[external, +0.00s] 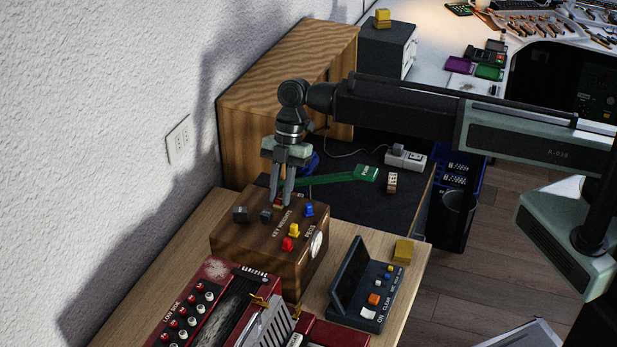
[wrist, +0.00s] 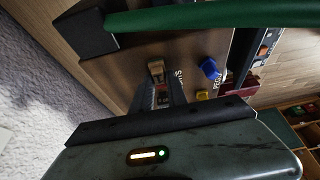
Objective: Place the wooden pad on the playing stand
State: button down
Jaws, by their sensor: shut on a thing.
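My gripper (external: 280,203) points down over the wooden box (external: 250,243) marked KEY WEIGHTS and PEGS. Its fingers are shut on a small tan block, at the box top. In the wrist view the tan block (wrist: 156,69) shows at the fingertips of my gripper (wrist: 160,88). I cannot tell whether this block is the wooden pad, or whether it still touches the box. No playing stand can be clearly made out.
Dark blocks (external: 241,214) and blue, yellow and red pegs (external: 309,210) stand on the box around my gripper. A red accordion-like instrument (external: 205,305) and a dark button device (external: 366,285) stand in front. A green bar (external: 362,173) lies behind.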

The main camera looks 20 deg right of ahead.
aim_at(279, 195)
notch_tip(279, 195, up, 10)
jog(key=p, duration=1)
jog(key=w+a+f+m+t+b, duration=0.2)
jog(key=w+f+m+b, duration=0.4)
jog(key=w, duration=0.4)
jog(key=w+a+f+m+t+y+b, duration=0.1)
jog(key=w+a+f+m+t+b, duration=0.2)
jog(key=w+f+m+b, duration=0.4)
jog(key=w+a+f+b, duration=0.1)
jog(key=w+b, duration=0.1)
jog(key=w, duration=0.2)
jog(key=shift+a+f+m, duration=0.15)
jog(key=shift+f+m, duration=0.15)
jog(key=shift+f, duration=0.1)
